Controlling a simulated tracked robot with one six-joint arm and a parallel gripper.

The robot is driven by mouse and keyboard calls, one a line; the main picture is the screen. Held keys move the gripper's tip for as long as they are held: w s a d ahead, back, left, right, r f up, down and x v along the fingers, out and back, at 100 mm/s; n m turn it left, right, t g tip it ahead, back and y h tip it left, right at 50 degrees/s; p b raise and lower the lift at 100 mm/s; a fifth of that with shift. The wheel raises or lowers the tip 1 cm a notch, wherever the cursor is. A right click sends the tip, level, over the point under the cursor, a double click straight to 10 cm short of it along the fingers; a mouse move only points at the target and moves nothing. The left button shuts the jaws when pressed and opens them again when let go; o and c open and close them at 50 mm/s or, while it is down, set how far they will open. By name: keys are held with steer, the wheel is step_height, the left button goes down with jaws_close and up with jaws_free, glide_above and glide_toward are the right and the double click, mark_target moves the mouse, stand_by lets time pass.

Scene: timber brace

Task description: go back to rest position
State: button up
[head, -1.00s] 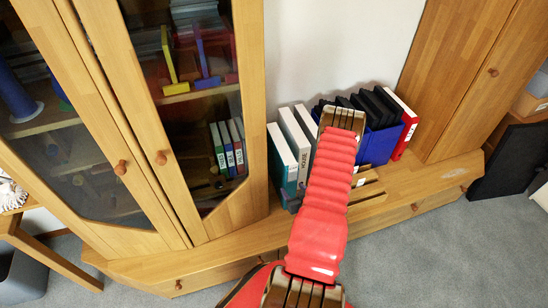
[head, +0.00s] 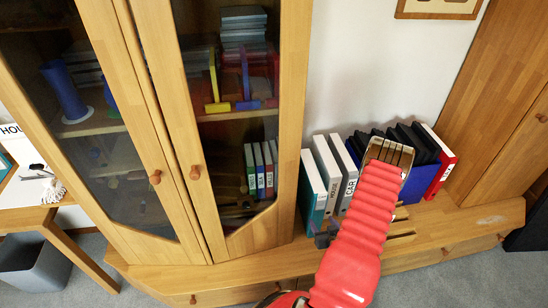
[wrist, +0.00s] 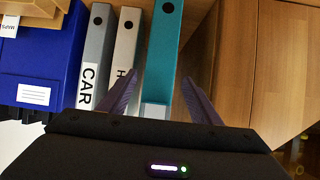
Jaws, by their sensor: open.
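In the wrist view, my gripper (wrist: 158,76) is open, with two dark purple fingers spread apart. The spine of a teal binder (wrist: 164,50) shows between and beyond the fingers. I cannot tell whether they touch it. In the head view, my red-sleeved arm reaches down over the low cabinet and hides most of the gripper. The teal binder (head: 313,190) stands upright at the left end of the row there. A white HOUSE binder (head: 326,165) and a CAR binder (head: 347,170) stand next to it.
A blue box (head: 420,182) with black folders and a red binder (head: 440,165) stand right of the row. A glass-door cabinet (head: 292,130) rises at the left. A tall wooden cabinet (head: 490,110) stands at the right. A grey bin (head: 38,265) is on the floor at far left.

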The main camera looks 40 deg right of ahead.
steer(key=s+a+f+m+g+y, duration=0.1)
steer(key=s+a+f+g+y, duration=0.45)
steer(key=s, duration=0.45)
steer(key=w+a+r+g, duration=0.2)
steer(key=a+r, duration=0.2)
steer(key=r, duration=0.6)
steer(key=w+a+r+g, duration=0.2)
steer(key=a+r, duration=0.1)
steer(key=r, duration=0.6)
steer(key=w+a+r+g, duration=0.2)
steer(key=a+r, duration=0.2)
steer(key=r, duration=0.6)
steer(key=a+r+n+t, duration=0.6)
steer(key=a+r+n, duration=0.1)
steer(key=a+r, duration=2)
step_height(320, 180, up, 2)
steer(key=shift+a+r+t+y, duration=0.1)
steer(key=shift+a+t+y, duration=0.15)
steer(key=shift+t+y, duration=0.1)
